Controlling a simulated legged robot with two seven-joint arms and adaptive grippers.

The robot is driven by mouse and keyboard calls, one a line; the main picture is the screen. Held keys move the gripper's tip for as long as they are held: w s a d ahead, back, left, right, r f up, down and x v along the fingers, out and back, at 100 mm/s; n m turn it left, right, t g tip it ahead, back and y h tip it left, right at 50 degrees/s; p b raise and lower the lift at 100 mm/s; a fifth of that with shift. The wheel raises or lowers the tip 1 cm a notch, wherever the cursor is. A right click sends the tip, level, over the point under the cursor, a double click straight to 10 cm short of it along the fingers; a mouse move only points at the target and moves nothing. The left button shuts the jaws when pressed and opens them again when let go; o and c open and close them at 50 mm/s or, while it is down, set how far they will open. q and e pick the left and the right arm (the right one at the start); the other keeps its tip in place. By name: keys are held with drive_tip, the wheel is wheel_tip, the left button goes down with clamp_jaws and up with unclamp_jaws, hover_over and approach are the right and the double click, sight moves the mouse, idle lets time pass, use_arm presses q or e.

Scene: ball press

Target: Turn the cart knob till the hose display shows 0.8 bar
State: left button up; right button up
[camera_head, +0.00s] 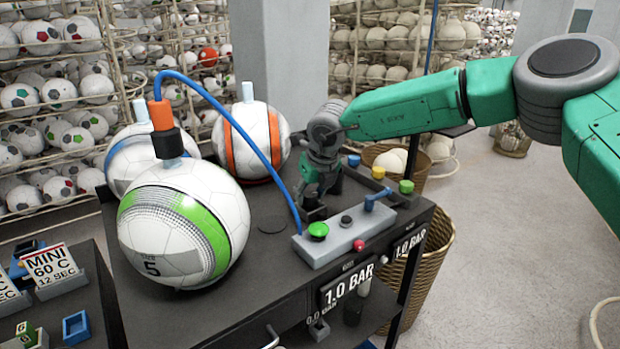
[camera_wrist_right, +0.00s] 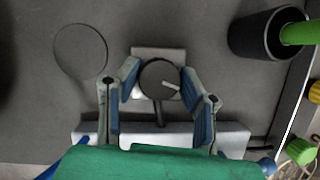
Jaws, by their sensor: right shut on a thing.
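My right gripper (camera_head: 314,205) reaches down to the cart top behind the control box. In the right wrist view my gripper (camera_wrist_right: 160,84) has one blue-padded finger on each side of a round dark knob (camera_wrist_right: 158,75) with a pale pointer line, and it is shut on it. The knob is mostly hidden in the head view. The cart front has a black sign reading 1.0 BAR (camera_head: 349,285), and a second 1.0 BAR sign (camera_head: 409,243) is to its right. Which one is the hose display I cannot tell. My left gripper is in neither view.
A blue hose (camera_head: 245,119) runs from an orange connector (camera_head: 161,115) on a green-striped ball (camera_head: 178,232) to the control box (camera_head: 345,240). The box has a green button (camera_head: 318,230) and a red one. Two more balls stand behind.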

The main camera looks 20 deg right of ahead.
drive_tip(key=n+p, duration=0.1)
drive_tip(key=p, duration=0.1)
drive_tip(key=n+y+p, duration=0.1)
drive_tip(key=n+p, duration=0.1)
drive_tip(key=shift+d+r+n+g, duration=0.1)
drive_tip(key=shift+r+n+g, duration=0.05)
drive_tip(key=shift+n+g, duration=0.15)
drive_tip(key=shift+n+y+p, duration=0.4)
drive_tip(key=shift+n+p, duration=0.25)
drive_tip(key=shift+n, duration=0.15)
drive_tip(key=shift+n+g, duration=0.4)
drive_tip(key=shift+n, duration=0.6)
drive_tip(key=shift+y, duration=0.3)
drive_tip(key=o, duration=1.1)
drive_tip(key=shift+o, duration=0.2)
drive_tip(key=shift+w+f, duration=0.1)
drive_tip(key=shift+f, duration=0.1)
